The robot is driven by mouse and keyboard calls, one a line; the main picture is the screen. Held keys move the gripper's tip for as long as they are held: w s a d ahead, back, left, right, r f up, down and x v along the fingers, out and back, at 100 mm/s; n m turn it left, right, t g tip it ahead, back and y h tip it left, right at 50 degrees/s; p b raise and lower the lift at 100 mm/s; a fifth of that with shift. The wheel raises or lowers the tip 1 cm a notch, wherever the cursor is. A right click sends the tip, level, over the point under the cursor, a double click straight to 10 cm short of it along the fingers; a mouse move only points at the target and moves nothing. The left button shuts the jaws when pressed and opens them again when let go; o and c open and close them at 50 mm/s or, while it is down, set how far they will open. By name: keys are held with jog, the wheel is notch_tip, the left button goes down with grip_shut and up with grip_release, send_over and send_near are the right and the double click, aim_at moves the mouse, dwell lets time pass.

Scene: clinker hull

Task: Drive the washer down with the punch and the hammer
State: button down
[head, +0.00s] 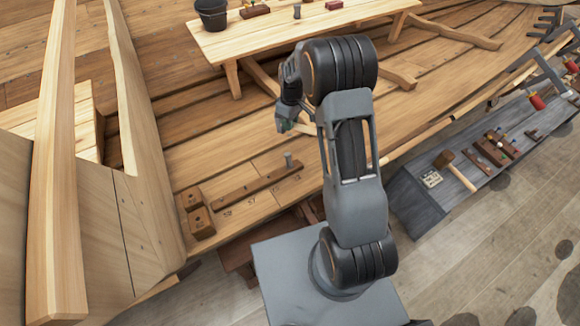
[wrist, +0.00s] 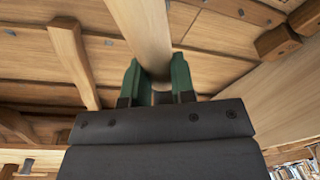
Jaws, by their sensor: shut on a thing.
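My gripper (head: 284,122) hangs above the hull planking at the middle of the head view. A short grey cylinder, perhaps the punch (head: 288,159), stands upright by the dark wooden strip (head: 244,184), below and apart from my gripper. I cannot make out the washer.
Two brown wooden blocks (head: 202,222) lie left of the strip. A wooden bench (head: 240,42) with a black bucket (head: 211,14) stands behind. A mallet (head: 456,170) and several tools lie on the grey bench (head: 418,202) at right. Tall ribs (head: 55,170) rise at left.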

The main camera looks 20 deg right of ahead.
jog(key=shift+s+f, duration=0.25)
jog(key=shift+f, duration=0.1)
jog(key=shift+w+f, duration=0.1)
jog(key=shift+w, duration=0.15)
jog(key=shift+s, duration=0.1)
jog(key=shift+w+a+r+p, duration=0.1)
jog(key=shift+w+r+p, duration=0.15)
jog(key=shift+r+p, duration=0.45)
jog(key=shift+w+r+p, duration=0.25)
jog(key=shift+r+p, duration=0.05)
jog(key=shift+r, duration=0.65)
jog(key=shift+w+a+r+p, duration=0.1)
jog(key=shift+w+r+p, duration=0.15)
jog(key=shift+r+p, duration=0.45)
jog(key=shift+r, duration=0.1)
jog(key=shift+w, duration=0.1)
